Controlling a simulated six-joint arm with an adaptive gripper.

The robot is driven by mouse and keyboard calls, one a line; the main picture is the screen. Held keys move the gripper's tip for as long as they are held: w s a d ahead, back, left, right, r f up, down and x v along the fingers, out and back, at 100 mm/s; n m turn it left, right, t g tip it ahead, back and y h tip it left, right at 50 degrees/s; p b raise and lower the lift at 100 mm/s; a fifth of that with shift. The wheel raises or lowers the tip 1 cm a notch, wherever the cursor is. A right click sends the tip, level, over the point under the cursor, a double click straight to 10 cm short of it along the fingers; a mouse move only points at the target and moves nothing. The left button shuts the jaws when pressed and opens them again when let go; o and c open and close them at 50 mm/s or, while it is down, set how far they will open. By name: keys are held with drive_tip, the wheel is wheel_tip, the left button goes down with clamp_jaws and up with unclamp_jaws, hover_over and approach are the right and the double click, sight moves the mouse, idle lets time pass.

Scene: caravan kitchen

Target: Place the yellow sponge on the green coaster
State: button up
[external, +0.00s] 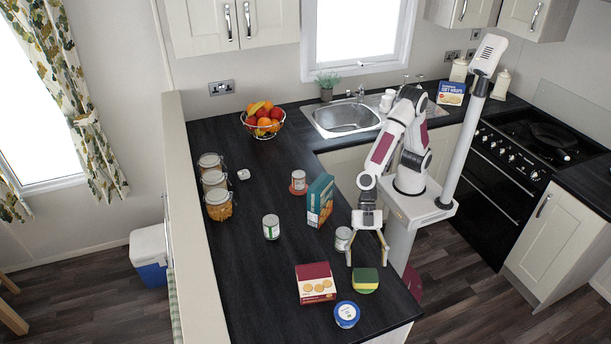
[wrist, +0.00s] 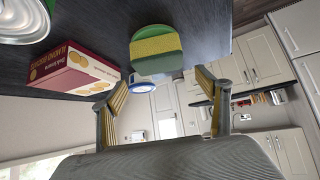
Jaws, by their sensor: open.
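The yellow sponge (external: 366,286), with a green scouring layer on top, lies near the right edge of the dark worktop. It also shows in the wrist view (wrist: 156,47). The round green coaster (wrist: 153,31) shows beneath it, and the sponge appears to rest flat on it; the coaster's rim peeks out below the sponge in the external view (external: 359,291). My gripper (external: 367,262) is open and empty, just behind and above the sponge in the external view. Its two fingers are spread apart in the wrist view (wrist: 162,108), clear of the sponge.
A red biscuit box (external: 316,284) stands left of the sponge. A blue-lidded tub (external: 346,314) is in front. A can (external: 343,239) stands close to my gripper's left. A teal box (external: 320,200) and another can (external: 271,227) are farther back. The left front worktop is clear.

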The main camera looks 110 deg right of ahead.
drive_tip(key=shift+v, duration=3)
drive_tip(key=shift+r, duration=0.1)
drive_tip(key=s+d+r+m+h, duration=0.1)
drive_tip(key=s+d+r+m, duration=0.2)
drive_tip(key=s+d, duration=0.35)
drive_tip(key=s+d+r+m+h, duration=0.2)
drive_tip(key=s+d+r, duration=0.15)
drive_tip(key=d, duration=0.55)
drive_tip(key=s+d+m+t+h, duration=0.1)
drive_tip(key=s+d+m, duration=0.3)
drive_tip(key=d, duration=0.6)
drive_tip(key=s+d+m+t+h, duration=0.1)
drive_tip(key=s+d+m+h, duration=0.3)
drive_tip(key=s+d, duration=0.5)
drive_tip(key=shift+d+m, duration=0.3)
drive_tip(key=shift+d, duration=0.05)
